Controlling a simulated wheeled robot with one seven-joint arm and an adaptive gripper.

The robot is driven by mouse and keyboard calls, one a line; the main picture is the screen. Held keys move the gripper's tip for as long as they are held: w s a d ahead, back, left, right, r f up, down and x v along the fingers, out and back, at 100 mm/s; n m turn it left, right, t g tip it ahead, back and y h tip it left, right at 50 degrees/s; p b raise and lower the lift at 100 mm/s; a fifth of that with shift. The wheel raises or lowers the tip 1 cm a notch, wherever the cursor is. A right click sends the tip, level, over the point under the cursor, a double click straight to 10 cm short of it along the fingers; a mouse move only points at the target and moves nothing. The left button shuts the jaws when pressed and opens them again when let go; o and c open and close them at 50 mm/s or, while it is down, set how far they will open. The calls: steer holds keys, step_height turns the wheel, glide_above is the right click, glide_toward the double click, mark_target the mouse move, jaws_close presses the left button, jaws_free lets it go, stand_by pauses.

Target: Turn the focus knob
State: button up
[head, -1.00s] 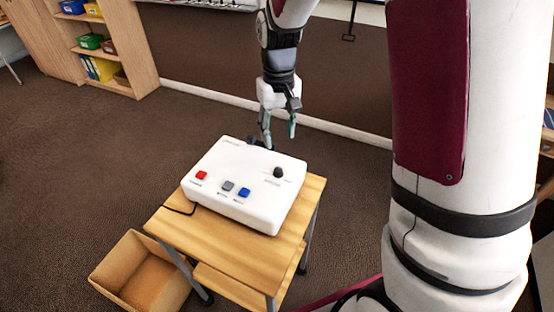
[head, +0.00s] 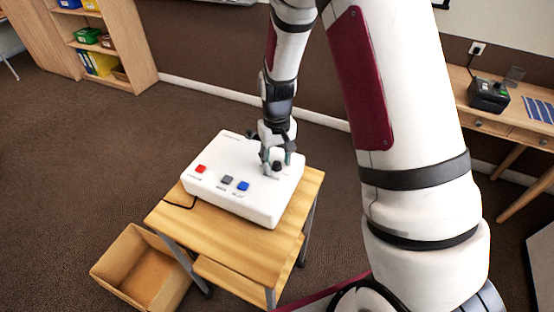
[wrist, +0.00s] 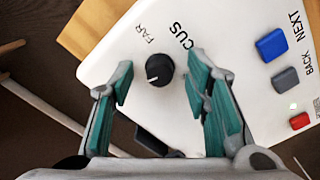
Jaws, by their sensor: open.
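The black focus knob (head: 277,167) stands on the right part of the top of a white box (head: 232,200). In the wrist view the knob (wrist: 159,69) is round with a pale pointer line, beside the lettering "FAR" and a partly hidden "CUS". My gripper (head: 276,161) is open over the knob, pointing down. In the wrist view its teal-padded fingers (wrist: 157,84) stand on either side of the knob, with a gap to each side. I cannot tell exactly how high the fingertips are above the box top.
The box also has red (head: 201,169), grey (head: 227,180) and blue (head: 243,186) buttons. It sits on a small wooden table (head: 240,245). An open cardboard box (head: 125,245) lies on the floor at left. A desk with a black device (head: 490,95) stands at right.

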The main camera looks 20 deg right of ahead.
mark_target(277, 163)
jaws_close()
steer(key=shift+n, duration=1.6)
jaws_free()
steer(key=shift+r, duration=0.15)
step_height(277, 163, up, 12)
